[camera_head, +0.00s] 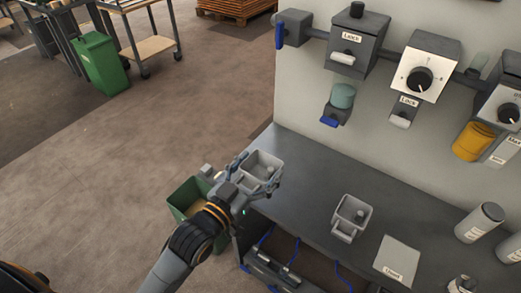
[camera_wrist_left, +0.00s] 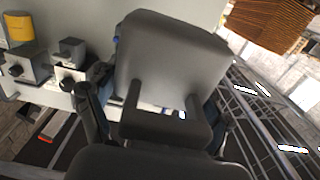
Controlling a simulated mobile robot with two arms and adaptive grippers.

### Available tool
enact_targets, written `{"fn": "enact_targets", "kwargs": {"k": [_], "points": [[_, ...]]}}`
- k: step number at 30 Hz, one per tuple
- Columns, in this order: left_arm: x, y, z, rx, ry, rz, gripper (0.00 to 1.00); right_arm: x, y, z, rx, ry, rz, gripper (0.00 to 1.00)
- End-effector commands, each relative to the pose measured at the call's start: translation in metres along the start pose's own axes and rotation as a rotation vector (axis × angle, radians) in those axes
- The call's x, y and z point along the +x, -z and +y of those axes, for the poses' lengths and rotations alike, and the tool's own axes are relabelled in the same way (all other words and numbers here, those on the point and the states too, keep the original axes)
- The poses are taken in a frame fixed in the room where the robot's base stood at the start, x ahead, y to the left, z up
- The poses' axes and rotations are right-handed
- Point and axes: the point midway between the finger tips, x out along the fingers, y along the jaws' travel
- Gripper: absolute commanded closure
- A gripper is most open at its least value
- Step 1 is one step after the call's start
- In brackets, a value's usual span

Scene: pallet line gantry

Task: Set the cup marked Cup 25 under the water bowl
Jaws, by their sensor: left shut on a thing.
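My left gripper (camera_head: 258,182) is shut on a light grey square cup (camera_head: 264,161), held over the left end of the dark counter. In the left wrist view this cup (camera_wrist_left: 172,58) fills the middle, its handle (camera_wrist_left: 165,128) between the fingers. A second, similar grey cup (camera_head: 353,212) stands on the counter to the right. No cup marking is readable, so I cannot tell which is Cup 25. A teal rounded vessel (camera_head: 343,96) above a blue lever sits on the wall; I cannot tell whether it is the water bowl. My right gripper is not in view.
Grey dispenser boxes (camera_head: 357,38) with dials and labels line the wall. A white card (camera_head: 397,261) lies on the counter (camera_head: 300,165), with grey canisters (camera_head: 479,222) at its right. A green bin (camera_head: 183,199) stands by the left end. The counter between the cups is clear.

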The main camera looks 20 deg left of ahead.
Motion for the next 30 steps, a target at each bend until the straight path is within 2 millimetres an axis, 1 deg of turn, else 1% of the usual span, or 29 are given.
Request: {"fn": "enact_targets", "kwargs": {"k": [3,8,11,18,21,25,30], "points": [[-0.005,0.003,0.004,0.000,0.000,0.001,0.53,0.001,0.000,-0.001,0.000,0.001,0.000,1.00],[-0.011,0.004,0.005,-0.007,0.014,0.003,0.53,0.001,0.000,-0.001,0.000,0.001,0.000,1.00],[-0.026,0.003,0.003,-0.025,0.056,0.010,0.53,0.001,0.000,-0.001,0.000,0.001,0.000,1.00],[-0.082,0.000,-0.017,-0.035,0.236,0.016,0.53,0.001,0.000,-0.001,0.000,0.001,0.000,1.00],[-0.102,0.000,-0.025,-0.021,0.296,0.008,0.53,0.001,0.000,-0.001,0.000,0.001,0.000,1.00],[-0.117,0.000,-0.031,-0.007,0.340,0.001,0.53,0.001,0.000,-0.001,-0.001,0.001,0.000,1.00],[-0.120,0.001,-0.032,0.002,0.351,0.001,0.53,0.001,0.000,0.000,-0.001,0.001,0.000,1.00]]}}
